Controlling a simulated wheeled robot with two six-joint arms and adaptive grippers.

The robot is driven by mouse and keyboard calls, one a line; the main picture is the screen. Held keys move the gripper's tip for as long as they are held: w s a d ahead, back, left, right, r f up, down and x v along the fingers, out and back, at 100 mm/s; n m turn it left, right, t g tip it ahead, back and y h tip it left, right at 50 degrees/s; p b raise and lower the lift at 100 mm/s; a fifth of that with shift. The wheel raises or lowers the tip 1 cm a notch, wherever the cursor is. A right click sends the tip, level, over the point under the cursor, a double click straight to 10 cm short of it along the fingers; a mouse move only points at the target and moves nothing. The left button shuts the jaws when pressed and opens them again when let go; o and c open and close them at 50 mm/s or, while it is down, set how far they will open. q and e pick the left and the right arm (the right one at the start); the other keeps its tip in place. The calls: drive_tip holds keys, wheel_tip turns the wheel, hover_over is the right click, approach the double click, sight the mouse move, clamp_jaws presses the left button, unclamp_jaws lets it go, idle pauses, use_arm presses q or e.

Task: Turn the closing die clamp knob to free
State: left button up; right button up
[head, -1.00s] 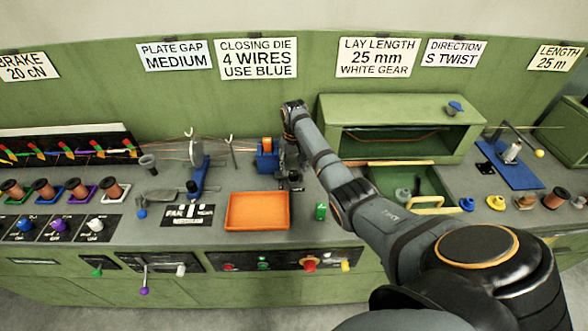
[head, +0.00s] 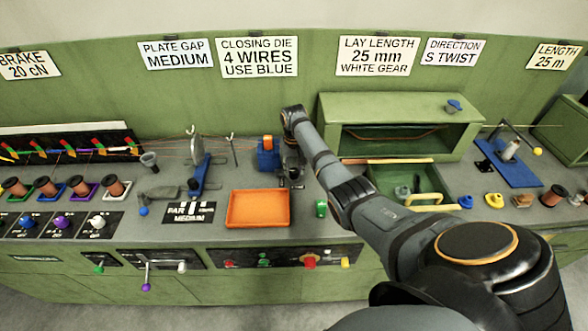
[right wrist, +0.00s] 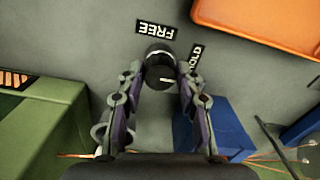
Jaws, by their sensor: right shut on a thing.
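The closing die clamp knob (right wrist: 158,66) is a dark round knob with a pale pointer line, standing on the grey bench top in the right wrist view. A FREE label (right wrist: 157,29) lies beyond it and a second label (right wrist: 196,65), partly hidden, lies to its right. The pointer line runs toward the right, roughly on the second label's side. My right gripper (right wrist: 161,84) is shut on the knob, one finger on each side. In the head view my right gripper (head: 292,172) is small and dark, hiding the knob. My left gripper is not in view.
A blue block (head: 268,159) with an orange top stands just left of the right gripper. An orange tray (head: 258,223) lies in front. A green object (head: 321,208) stands right of the tray, and a green cabinet (head: 400,108) stands behind my right forearm.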

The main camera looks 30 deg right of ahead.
drive_tip(key=shift+r, duration=0.1)
drive_tip(key=n+p, duration=0.2)
drive_tip(key=n, duration=0.1)
drive_tip(key=shift+r, duration=0.1)
drive_tip(key=n+p, duration=0.2)
drive_tip(key=n, duration=0.2)
drive_tip(key=shift+n, duration=0.3)
drive_tip(key=n+p, duration=0.1)
drive_tip(key=n, duration=0.4)
drive_tip(key=shift+w+n, duration=0.1)
drive_tip(key=shift+n, duration=2.6)
drive_tip(key=o, duration=1.2)
drive_tip(key=shift+c, duration=0.2)
